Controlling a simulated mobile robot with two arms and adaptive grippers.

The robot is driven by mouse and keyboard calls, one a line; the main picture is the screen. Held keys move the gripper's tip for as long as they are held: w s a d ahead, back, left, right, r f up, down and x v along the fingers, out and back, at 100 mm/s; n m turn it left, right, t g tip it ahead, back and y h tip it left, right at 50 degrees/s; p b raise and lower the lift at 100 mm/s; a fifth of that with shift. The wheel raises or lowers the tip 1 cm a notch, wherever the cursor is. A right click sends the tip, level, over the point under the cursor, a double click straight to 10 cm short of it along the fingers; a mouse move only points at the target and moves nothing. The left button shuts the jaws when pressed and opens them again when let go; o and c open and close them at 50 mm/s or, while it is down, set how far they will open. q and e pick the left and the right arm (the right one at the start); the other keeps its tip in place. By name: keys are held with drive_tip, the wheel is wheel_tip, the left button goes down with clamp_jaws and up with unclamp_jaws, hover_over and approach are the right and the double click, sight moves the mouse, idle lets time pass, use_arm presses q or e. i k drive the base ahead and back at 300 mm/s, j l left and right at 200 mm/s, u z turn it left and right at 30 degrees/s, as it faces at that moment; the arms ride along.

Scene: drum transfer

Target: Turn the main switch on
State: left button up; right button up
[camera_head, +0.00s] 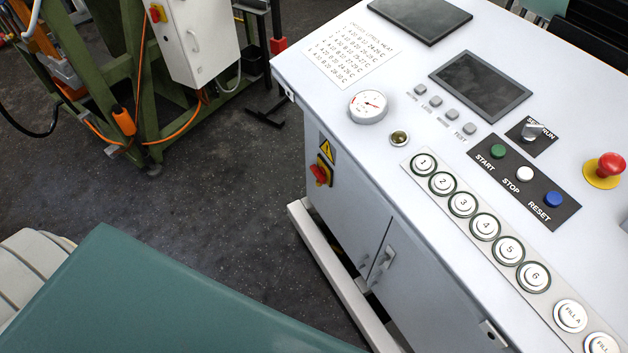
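A red rotary switch (321,172) on a yellow plate is on the left side face of the white control console (300,75), below a yellow warning triangle (326,150). I cannot tell from its handle whether it is on or off. A second red and yellow switch (157,13) is on a white box (202,40) on the green frame at the upper left. Neither gripper is in view, and nothing is touching either switch.
The console top has a gauge (368,106), numbered buttons (462,204), start, stop and reset buttons, and a red emergency stop (610,165). A white rail (330,275) runs low along the console. The dark floor (225,190) left of it is clear.

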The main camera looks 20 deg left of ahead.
sight(319, 173)
drive_tip(key=j+z, duration=0.5)
drive_tip(key=z, duration=0.2)
drive_tip(key=j+z, duration=0.15)
drive_tip(key=j, duration=0.5)
drive_tip(key=j+z, duration=0.15)
drive_tip(key=j, duration=0.45)
drive_tip(key=k+j+z, duration=0.1)
drive_tip(key=j, duration=0.55)
drive_tip(key=k+j+z, duration=0.15)
drive_tip(key=j, duration=0.45)
